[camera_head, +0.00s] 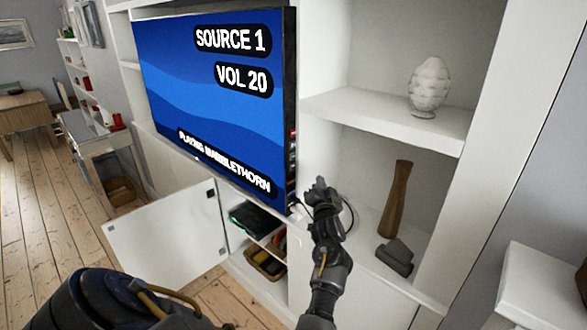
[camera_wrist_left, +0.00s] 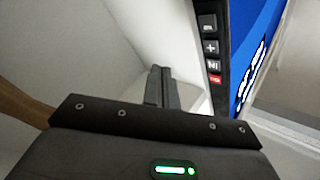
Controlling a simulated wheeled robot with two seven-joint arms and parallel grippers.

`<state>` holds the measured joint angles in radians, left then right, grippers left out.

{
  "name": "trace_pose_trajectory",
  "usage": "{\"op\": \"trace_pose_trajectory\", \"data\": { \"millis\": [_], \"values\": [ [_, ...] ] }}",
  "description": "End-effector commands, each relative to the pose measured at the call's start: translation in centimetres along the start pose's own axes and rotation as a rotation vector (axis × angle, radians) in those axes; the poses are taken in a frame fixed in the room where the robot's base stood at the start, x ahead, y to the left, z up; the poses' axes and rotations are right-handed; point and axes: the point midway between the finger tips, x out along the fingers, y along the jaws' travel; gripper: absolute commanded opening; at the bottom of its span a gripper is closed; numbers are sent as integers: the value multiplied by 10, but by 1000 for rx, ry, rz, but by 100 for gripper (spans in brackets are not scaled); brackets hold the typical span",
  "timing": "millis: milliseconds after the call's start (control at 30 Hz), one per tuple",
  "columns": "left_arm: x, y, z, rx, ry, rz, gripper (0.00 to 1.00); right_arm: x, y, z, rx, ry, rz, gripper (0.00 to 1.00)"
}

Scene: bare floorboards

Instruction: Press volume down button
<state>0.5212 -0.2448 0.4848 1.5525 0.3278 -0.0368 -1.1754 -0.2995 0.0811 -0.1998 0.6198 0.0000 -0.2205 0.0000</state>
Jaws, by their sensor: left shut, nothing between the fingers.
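The television (camera_head: 205,90) stands in a white wall unit, its blue screen reading "SOURCE 1" and "VOL 20". Its thin right side edge carries a column of small buttons, red one (camera_head: 293,133) on top. In the left wrist view the column looks inverted: the red button (camera_wrist_left: 215,79) is lowest, then a grey one (camera_wrist_left: 213,65), a plus button (camera_wrist_left: 210,47) and another grey button (camera_wrist_left: 208,22) whose mark I cannot read clearly. My left gripper (camera_head: 320,187) is shut and empty, right of the television's lower right corner. Its fingers (camera_wrist_left: 162,70) appear apart from the buttons. My right gripper is out of view.
Shelves to the right hold a white ornament (camera_head: 429,87), a brown vase (camera_head: 394,200) and a dark grey object (camera_head: 396,256). Below the television a white cabinet door (camera_head: 165,240) hangs open, with a basket (camera_head: 265,262) inside. Bare floorboards (camera_head: 40,210) lie at left.

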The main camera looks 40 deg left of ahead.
Motion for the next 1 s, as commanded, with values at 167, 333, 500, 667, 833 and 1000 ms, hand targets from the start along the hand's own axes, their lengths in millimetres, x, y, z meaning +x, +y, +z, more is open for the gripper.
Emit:
{"op": "trace_pose_trajectory", "data": {
  "millis": [167, 333, 500, 667, 833, 1000],
  "values": [
    [10, -7, 9, 0, 0, -2, 0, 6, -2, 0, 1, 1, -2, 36],
    [26, -18, 21, 0, 1, -3, 0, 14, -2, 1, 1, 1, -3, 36],
    [42, -30, 32, 0, 1, -2, 0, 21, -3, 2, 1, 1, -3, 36],
    [53, -39, 38, 0, 1, -1, 0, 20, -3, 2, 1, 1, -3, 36],
    [59, -43, 43, 0, 1, -1, 0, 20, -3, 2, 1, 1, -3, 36],
    [60, -44, 44, -1, 1, 0, 0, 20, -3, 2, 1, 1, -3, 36]
  ]
}}
